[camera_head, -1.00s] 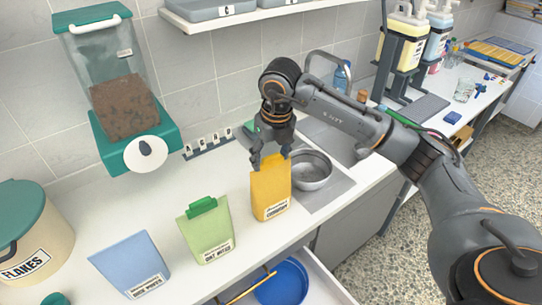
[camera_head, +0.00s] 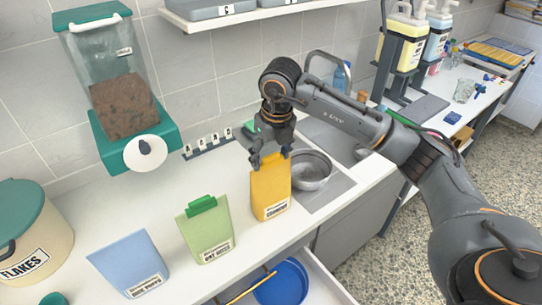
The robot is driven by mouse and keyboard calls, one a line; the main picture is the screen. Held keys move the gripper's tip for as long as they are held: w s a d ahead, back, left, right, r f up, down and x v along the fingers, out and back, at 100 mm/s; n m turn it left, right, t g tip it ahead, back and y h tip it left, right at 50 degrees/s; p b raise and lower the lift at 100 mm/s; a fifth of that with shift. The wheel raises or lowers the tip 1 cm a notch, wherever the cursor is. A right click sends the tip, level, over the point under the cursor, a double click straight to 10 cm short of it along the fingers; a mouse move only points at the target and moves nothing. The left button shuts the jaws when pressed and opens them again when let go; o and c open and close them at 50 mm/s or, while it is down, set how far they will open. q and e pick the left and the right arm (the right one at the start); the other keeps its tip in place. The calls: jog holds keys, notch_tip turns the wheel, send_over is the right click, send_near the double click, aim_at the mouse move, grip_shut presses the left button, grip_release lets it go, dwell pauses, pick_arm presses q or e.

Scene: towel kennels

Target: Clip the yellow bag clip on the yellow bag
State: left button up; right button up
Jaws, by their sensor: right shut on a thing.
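The yellow bag (camera_head: 270,192) stands upright on the white counter, in front of the metal sink bowl. My right gripper (camera_head: 271,162) is at the top edge of the bag, pointing down, with its fingers around a small yellow piece there. This looks like the yellow bag clip (camera_head: 272,158), mostly hidden by the fingers. The clip appears to be touching the bag's top edge; I cannot tell whether it grips the bag. My left gripper is not in view.
A green bag (camera_head: 206,232) with a green clip (camera_head: 201,205) and a blue bag (camera_head: 128,264) stand to the left. A steel bowl (camera_head: 312,172) is close behind the yellow bag's right side. An open drawer with a blue bowl (camera_head: 282,283) is below the counter edge.

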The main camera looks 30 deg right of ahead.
aim_at(271, 155)
jog(key=shift+o, duration=0.3)
jog(key=shift+s+f, duration=0.2)
jog(key=shift+f, duration=0.35)
jog(key=o, duration=0.9)
jog(key=shift+c, duration=0.2)
jog(key=shift+o, duration=0.7)
jog(key=shift+w, duration=0.25)
jog(key=shift+r, duration=0.1)
jog(key=shift+r, duration=0.1)
jog(key=shift+w+r+p, duration=0.1)
jog(key=shift+r+p, duration=0.25)
jog(key=shift+r, duration=0.1)
jog(key=shift+r+p, duration=1.2)
jog(key=shift+r, duration=0.9)
